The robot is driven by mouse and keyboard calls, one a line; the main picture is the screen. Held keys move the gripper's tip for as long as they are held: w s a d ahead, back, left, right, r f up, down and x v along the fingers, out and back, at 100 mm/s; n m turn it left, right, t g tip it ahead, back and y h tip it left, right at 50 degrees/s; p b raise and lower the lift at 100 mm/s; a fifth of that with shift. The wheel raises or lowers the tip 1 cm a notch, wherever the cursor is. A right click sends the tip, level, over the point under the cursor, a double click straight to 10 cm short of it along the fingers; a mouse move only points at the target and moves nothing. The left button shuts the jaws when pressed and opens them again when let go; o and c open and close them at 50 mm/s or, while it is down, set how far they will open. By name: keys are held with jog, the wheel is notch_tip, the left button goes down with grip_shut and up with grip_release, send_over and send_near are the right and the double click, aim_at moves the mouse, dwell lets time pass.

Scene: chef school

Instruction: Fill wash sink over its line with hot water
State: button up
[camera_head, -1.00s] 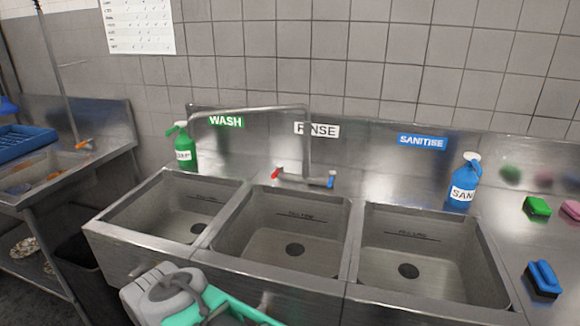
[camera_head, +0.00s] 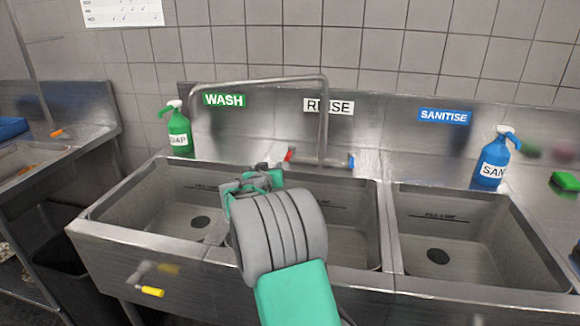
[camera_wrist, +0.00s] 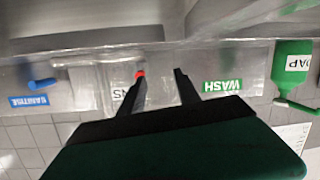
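The wash sink (camera_head: 140,207) is the left basin, under the green WASH sign (camera_head: 224,100). Its floor and dark drain show, with no visible water, and a fill line (camera_head: 207,187) is marked on its back wall. The tap (camera_head: 323,120) stands behind the middle basin, its spout bent left towards the wash side. It has a red handle (camera_head: 290,155) and a blue handle (camera_head: 351,162). My gripper (camera_head: 268,176) is just left of and in front of the red handle. In the upside-down wrist view, my gripper (camera_wrist: 160,72) is open and empty, one fingertip near or overlapping the red handle (camera_wrist: 140,74); contact is unclear.
The middle and right basins look empty. A green soap bottle (camera_head: 179,135) stands at the back left, a blue sanitiser bottle (camera_head: 493,160) at the back right. A yellow-ended lever (camera_head: 152,291) sticks out below the wash sink's front. My arm covers part of the middle basin.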

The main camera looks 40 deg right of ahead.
aim_at(287, 161)
jog(key=d+h, duration=0.1)
jog(key=d, duration=0.1)
jog(key=d+h, duration=0.1)
jog(key=d, duration=0.1)
jog(key=d+h, duration=0.1)
jog(key=d, duration=0.1)
jog(key=shift+w+d+f+m, duration=0.15)
jog(key=shift+d+f+m, duration=0.15)
jog(key=shift+f, duration=0.05)
jog(key=shift+w+d+r, duration=0.15)
jog(key=shift+w+d, duration=0.15)
jog(key=x, duration=0.7)
jog(key=shift+w+a, duration=0.1)
jog(key=shift+a, duration=0.05)
jog(key=shift+c, duration=0.5)
grip_shut()
